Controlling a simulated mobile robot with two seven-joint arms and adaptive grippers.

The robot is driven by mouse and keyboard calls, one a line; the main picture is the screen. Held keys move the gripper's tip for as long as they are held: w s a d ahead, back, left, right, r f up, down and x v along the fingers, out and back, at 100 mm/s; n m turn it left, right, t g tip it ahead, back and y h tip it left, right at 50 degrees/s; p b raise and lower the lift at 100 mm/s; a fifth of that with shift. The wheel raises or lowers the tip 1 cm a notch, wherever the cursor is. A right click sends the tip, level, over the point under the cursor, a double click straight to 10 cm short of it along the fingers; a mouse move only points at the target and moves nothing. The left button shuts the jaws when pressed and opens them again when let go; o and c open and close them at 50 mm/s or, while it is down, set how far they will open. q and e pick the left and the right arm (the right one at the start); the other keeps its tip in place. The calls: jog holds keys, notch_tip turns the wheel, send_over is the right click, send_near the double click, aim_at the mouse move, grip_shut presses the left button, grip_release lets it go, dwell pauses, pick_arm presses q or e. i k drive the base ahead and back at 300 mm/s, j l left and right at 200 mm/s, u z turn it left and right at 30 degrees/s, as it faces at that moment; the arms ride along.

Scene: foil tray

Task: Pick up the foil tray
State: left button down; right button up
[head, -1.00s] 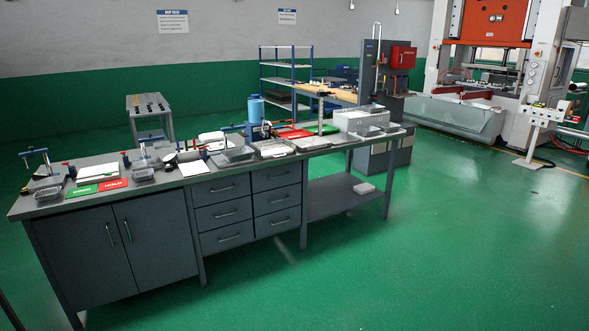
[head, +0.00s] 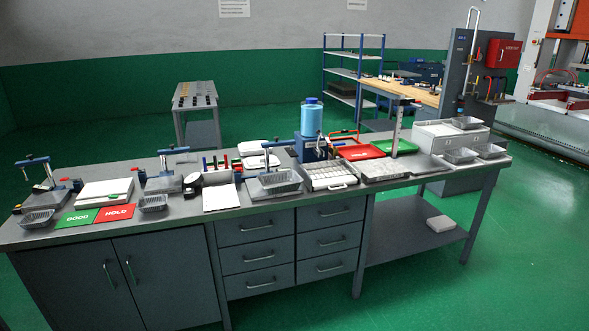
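Several small grey, foil-like trays stand on the long grey workbench (head: 120,228). One is at the bench's left end (head: 37,218), one beside the red HOLD card (head: 153,203). A larger grey tray (head: 276,182) is near the middle. More trays are at the right end: one (head: 461,156) in front of a light grey box, one (head: 491,151) to its right and one (head: 466,123) on top of the box. I cannot tell which one is the task's foil tray. Neither of my grippers is in view.
The bench also holds stands, a white scale (head: 104,191), a blue bottle (head: 311,120), a red tray (head: 360,152), a green tray (head: 398,146) and the light grey box (head: 440,137). A white item (head: 440,222) lies on the lower shelf. Green floor (head: 420,295) in front is clear.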

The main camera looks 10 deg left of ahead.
aim_at(282, 182)
jog(key=i, duration=1.8)
jog(key=i+z, duration=0.35)
jog(key=i+j+z, duration=0.1)
jog(key=i+z, duration=0.3)
jog(key=i+j+z, duration=0.2)
jog(key=z, duration=7.95)
